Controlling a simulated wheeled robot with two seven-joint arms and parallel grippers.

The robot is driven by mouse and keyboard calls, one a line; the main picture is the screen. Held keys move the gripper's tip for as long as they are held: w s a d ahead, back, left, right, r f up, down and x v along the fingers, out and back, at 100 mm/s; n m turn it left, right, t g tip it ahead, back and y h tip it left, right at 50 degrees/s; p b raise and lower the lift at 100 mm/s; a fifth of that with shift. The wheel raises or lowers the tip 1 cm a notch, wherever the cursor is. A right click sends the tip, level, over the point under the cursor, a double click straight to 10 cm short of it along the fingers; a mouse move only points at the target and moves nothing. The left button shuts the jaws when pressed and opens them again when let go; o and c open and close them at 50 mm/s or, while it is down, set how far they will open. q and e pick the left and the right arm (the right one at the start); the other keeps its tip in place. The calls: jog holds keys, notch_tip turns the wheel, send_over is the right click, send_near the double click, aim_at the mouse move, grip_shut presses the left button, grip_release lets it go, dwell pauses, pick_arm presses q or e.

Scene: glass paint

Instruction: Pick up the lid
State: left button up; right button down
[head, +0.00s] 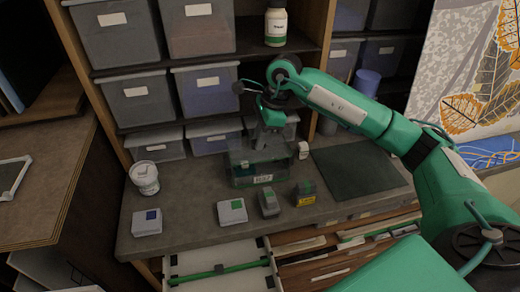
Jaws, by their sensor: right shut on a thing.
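My right arm comes in from the right, and its gripper (268,138) points down over a clear, green-tinted box (243,180) on the counter. The gripper is shut on the lid (245,157) at the top of the box. The fingertips are small and dark here, and the exact grip is hard to make out. I cannot tell whether the lid still touches the box rim. The box has a white label (263,178) on its front. My left gripper is not in view.
A dark mat (360,168) lies right. Shelved bins (205,90) stand behind; an open drawer (220,262) juts out in front.

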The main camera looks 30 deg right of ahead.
notch_tip(320, 180, up, 14)
jog(key=b, duration=0.3)
jog(key=p, duration=0.7)
send_over(255, 142)
jog(key=w+d, duration=0.1)
notch_tip(255, 142, down, 4)
jog(key=f+p, duration=0.1)
jog(key=f, duration=0.1)
jog(key=f+p, duration=0.1)
jog(key=p, duration=0.1)
jog(key=s+f+p, duration=0.1)
jog(key=f, duration=0.1)
jog(key=shift+d+f, duration=0.15)
jog(key=shift+f, duration=0.2)
jog(key=shift+s+f+p, duration=0.1)
jog(key=shift+f+p, duration=0.35)
jog(key=shift+f, duration=0.1)
jog(key=shift+f+b, duration=0.5)
jog(key=shift+f, duration=1.05)
notch_tip(255, 142, down, 3)
jog(key=shift+r+b, duration=0.15)
jog(key=shift+b, duration=0.75)
jog(key=shift+d+f+b, duration=0.1)
jog(key=shift+f+b, duration=0.3)
jog(key=shift+f, duration=0.05)
jog(key=shift+b, duration=0.4)
